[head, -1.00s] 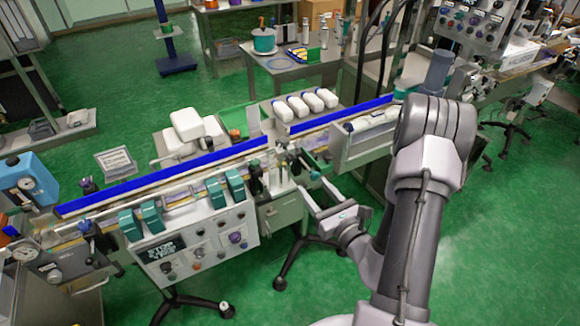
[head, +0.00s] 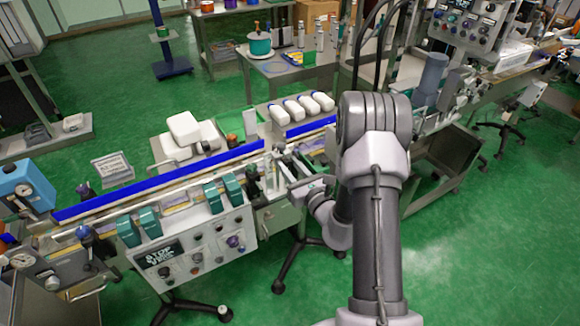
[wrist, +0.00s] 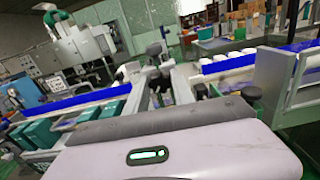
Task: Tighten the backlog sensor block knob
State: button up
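My gripper (head: 282,166) reaches from the right over the conveyor's middle, next to several small dark knobs and posts. Its two grey fingers look parted, and in the wrist view the gripper (wrist: 160,82) shows a gap between them. A dark knob (wrist: 155,49) stands at the far end of that gap. Another black knob (wrist: 250,93) is to the right of the fingers. In the head view a dark knob (head: 252,171) sits on the conveyor's near side, left of the fingertips. I cannot tell which knob belongs to the backlog sensor block, nor see any contact.
The conveyor's blue rail (head: 160,182) runs along both sides of the gripper. A control panel (head: 195,250) with teal blocks above it is at the front left. A metal table (head: 290,68) is at the back.

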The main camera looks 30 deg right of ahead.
grip_shut()
